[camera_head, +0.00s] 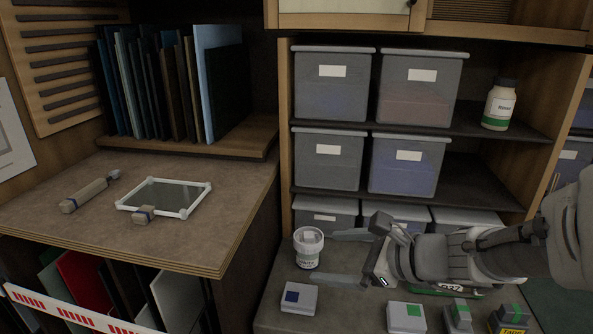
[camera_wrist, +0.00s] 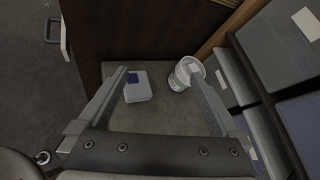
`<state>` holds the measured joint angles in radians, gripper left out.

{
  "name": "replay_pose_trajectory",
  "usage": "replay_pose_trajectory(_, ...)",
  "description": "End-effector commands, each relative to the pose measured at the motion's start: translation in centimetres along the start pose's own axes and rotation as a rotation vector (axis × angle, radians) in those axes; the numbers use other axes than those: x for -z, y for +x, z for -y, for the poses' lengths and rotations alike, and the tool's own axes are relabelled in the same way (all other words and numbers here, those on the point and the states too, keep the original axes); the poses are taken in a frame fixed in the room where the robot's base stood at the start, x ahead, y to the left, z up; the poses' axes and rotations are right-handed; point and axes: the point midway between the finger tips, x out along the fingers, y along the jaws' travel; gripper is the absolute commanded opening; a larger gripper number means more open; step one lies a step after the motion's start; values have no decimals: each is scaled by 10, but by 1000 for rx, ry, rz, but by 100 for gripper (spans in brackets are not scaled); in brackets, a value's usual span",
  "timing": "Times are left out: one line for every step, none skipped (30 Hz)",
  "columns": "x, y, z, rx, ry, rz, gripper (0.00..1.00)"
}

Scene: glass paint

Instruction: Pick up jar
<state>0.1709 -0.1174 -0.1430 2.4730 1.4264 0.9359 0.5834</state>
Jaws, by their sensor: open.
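A white jar (camera_head: 307,257) with a printed label and an open-looking top stands upright on the lower counter. My gripper (camera_head: 325,256) comes in from the right, low over the counter, with its two fingers spread and nothing held between them. The jar is just beyond the fingertips, nearer the upper finger. In the wrist view, the jar (camera_wrist: 181,80) is partly covered by the right finger of my gripper (camera_wrist: 158,73). I cannot tell whether that finger touches it. A white bottle (camera_head: 498,108) with a dark cap and green label stands on the upper shelf.
A small white box with a blue top (camera_head: 298,297) is near the lower finger; it also shows in the wrist view (camera_wrist: 138,92). Several small boxes, one green-topped (camera_head: 405,317), line the front. Grey bins (camera_head: 328,160) fill shelves behind. A higher worktop (camera_head: 225,215) is left.

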Motion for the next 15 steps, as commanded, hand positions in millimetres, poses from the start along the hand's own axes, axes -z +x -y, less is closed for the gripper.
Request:
replay_pose_trajectory(17, 8, 9, 42, 106, 15, 100)
replay_pose_trajectory(22, 10, 16, 66, 160, 26, 100)
replay_pose_trajectory(29, 13, 24, 97, 227, 39, 100)
replay_pose_trajectory(33, 14, 29, 117, 269, 47, 100)
replay_pose_trajectory(37, 15, 33, 135, 308, 55, 100)
replay_pose_trajectory(42, 16, 39, 155, 349, 64, 100)
replay_pose_trajectory(44, 16, 42, 168, 375, 69, 100)
replay_pose_trajectory(47, 16, 44, 178, 396, 73, 100)
replay_pose_trajectory(49, 17, 48, 189, 417, 78, 100)
replay_pose_trajectory(50, 18, 49, 194, 427, 81, 100)
replay_pose_trajectory(51, 20, 51, 198, 435, 82, 100)
replay_pose_trajectory(51, 25, 52, 200, 441, 83, 100)
replay_pose_trajectory(51, 29, 53, 201, 443, 84, 100)
replay_pose_trajectory(51, 34, 54, 200, 443, 85, 100)
replay_pose_trajectory(51, 42, 55, 198, 443, 84, 100)
